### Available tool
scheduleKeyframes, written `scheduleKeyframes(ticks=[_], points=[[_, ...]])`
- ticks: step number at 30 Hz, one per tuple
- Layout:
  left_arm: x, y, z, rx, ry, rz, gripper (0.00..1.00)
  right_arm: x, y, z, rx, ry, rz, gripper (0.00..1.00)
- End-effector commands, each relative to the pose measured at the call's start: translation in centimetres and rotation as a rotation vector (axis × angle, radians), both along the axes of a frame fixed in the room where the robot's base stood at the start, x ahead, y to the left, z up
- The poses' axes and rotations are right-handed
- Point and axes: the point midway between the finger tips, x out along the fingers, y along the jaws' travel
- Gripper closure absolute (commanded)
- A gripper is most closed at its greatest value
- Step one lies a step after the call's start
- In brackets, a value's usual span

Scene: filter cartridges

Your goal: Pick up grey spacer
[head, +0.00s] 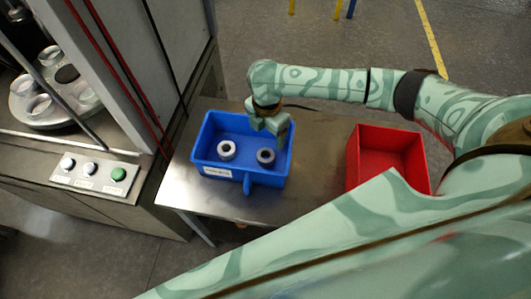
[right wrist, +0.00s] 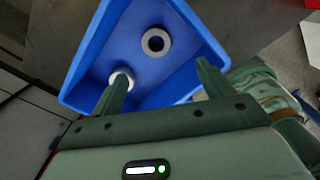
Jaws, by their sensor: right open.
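A grey spacer (head: 265,156), a short ring with a dark hole, lies in the right half of the blue bin (head: 247,178). In the right wrist view it seems to be the greyer ring (right wrist: 156,42), ahead of the fingers. A paler ring (head: 226,149) lies to its left; in the right wrist view, it (right wrist: 122,76) is partly hidden by the left finger. My right gripper (head: 268,124) is open and empty over the back right of the bin, apart from the spacer. It also shows in the right wrist view (right wrist: 162,84). My left gripper is not in view.
The blue bin's walls surround both rings. An empty red bin (head: 390,163) stands right of it on the metal table (head: 315,160). A grey machine with a button panel (head: 95,173) stands close on the left. Bare table separates the bins.

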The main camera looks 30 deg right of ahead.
Motion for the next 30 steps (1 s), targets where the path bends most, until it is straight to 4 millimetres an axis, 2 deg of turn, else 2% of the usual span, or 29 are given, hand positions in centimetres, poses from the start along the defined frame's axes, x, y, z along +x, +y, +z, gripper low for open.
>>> scheduleKeyframes(ticks=[1,6,13,21,30], points=[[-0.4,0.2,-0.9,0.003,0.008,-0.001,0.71,-0.1,0.0,-1.8,0.0,0.003,-0.002,0.21],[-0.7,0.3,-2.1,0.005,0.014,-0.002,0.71,0.0,0.0,-5.3,-0.001,0.002,-0.002,0.21],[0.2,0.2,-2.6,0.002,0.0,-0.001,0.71,0.2,0.0,-7.2,0.0,0.0,-0.001,0.21],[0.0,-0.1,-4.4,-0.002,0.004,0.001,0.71,0.6,-0.1,-11.4,-0.002,0.002,-0.001,0.21],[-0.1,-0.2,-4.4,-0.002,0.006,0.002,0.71,0.7,-0.1,-11.8,-0.002,-0.002,0.0,0.21]])
